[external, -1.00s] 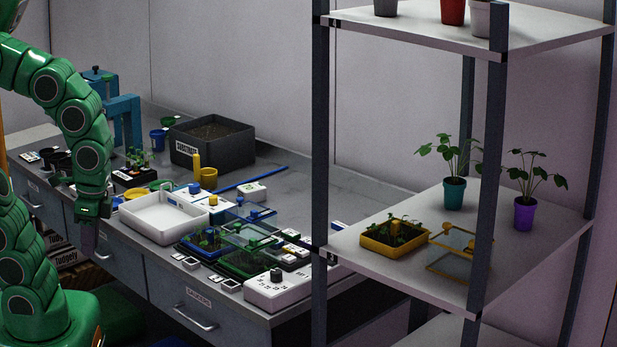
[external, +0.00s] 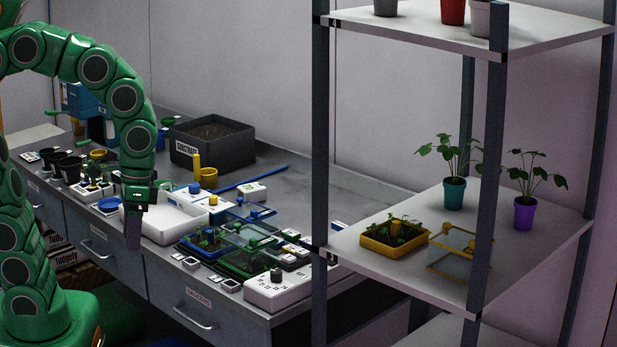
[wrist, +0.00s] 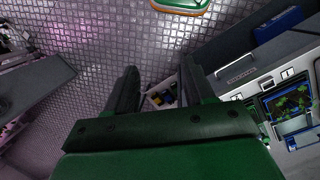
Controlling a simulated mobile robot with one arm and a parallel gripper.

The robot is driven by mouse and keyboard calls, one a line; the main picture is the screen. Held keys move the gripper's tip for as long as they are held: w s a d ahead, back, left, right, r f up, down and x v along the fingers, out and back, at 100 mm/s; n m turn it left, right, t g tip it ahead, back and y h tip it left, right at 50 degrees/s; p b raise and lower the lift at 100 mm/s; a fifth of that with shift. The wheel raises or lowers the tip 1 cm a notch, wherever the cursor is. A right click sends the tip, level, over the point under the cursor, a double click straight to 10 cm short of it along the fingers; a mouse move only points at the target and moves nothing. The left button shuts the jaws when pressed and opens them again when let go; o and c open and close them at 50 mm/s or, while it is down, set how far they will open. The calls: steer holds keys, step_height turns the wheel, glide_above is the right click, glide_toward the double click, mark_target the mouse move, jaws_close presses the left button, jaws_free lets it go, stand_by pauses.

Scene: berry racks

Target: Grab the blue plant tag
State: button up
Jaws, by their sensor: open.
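My gripper (external: 134,240) points down in front of the bench's front edge, beside the white tray. In the wrist view my gripper (wrist: 159,68) shows two dark fingers spread apart with nothing held between them. No blue plant tag can be made out for certain in the external view.
The bench carries a white tray (external: 172,233), a dark soil box (external: 213,142), a long blue rod (external: 250,179) and seedling trays. A shelf rack (external: 487,180) with potted plants stands at the right. Patterned floor (wrist: 75,40) shows in the wrist view.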

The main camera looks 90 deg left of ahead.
steer(key=w+a+r+n+t+h, duration=0.1)
steer(key=w+a+n, duration=0.2)
steer(key=w, duration=0.6)
steer(key=w+a+n+h, duration=0.2)
steer(key=w+a+n, duration=0.1)
steer(key=w, duration=0.7)
steer(key=w+a+f+n+t+h, duration=0.3)
steer(key=w+a+n, duration=0.4)
steer(key=w+a, duration=0.8)
steer(key=w+a+f+n+t+h, duration=0.1)
steer(key=w+a+f+n, duration=0.1)
steer(key=w+a+f, duration=0.3)
steer(key=w+a+f+n+t+h, duration=0.1)
steer(key=w+a+n+t, duration=0.15)
steer(key=a, duration=0.45)
steer(key=a+f+n+t, duration=0.1)
steer(key=a+f, duration=0.2)
steer(key=a, duration=0.2)
steer(key=s+a+f+n+t, duration=0.1)
steer(key=a+f+n, duration=0.1)
steer(key=a+f, duration=0.2)
steer(key=s+a+f+n+t, duration=0.1)
steer(key=a+f+n, duration=0.1)
steer(key=a, duration=0.6)
steer(key=shift+s+a+f+h, duration=0.15)
steer(key=shift+f+h, duration=0.15)
steer(key=shift+f, duration=0.35)
steer(key=shift+x, duration=3.85)
steer(key=shift+s, duration=0.1)
jaws_close()
